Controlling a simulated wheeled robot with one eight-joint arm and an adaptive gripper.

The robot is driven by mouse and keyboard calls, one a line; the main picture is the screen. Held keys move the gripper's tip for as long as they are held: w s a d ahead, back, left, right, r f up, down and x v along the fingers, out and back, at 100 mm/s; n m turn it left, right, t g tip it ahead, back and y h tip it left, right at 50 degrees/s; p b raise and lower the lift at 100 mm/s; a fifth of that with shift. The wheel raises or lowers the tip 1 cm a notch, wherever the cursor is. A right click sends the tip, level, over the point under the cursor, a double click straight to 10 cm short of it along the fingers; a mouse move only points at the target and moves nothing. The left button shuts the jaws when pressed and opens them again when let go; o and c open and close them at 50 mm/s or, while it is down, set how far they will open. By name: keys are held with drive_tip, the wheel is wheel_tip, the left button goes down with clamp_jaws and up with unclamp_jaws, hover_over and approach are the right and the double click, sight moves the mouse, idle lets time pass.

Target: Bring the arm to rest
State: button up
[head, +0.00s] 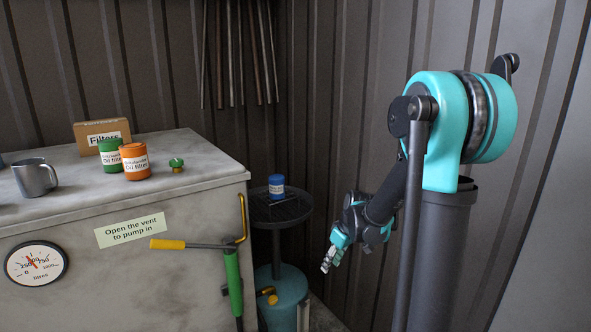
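My teal and black arm (445,140) stands at the right of the head view. It bends down and to the left. My gripper (328,264) hangs in the air at its end, with the fingertips pointing down and left. It is right of the round black stand and touches nothing that I can see. I see nothing held in it. The fingers are too small to tell whether they are open or shut.
A grey cabinet (195,190) fills the left, with a mug (36,178), oil filter cans (135,162) and a Filters box (102,134) on top. A green-handled pump lever (234,282) is at its front. A blue can (276,184) sits on the black stand (279,213).

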drive_tip(key=s+d+m+t+h, duration=0.1)
drive_tip(key=s+d+m, duration=0.2)
drive_tip(key=s, duration=0.6)
drive_tip(key=s+d+f+m+t+h, duration=0.1)
drive_tip(key=s+d+m, duration=0.3)
drive_tip(key=s, duration=0.6)
drive_tip(key=shift+s+m+h, duration=0.25)
drive_tip(key=shift+m+h, duration=0.15)
drive_tip(key=shift+m, duration=0.2)
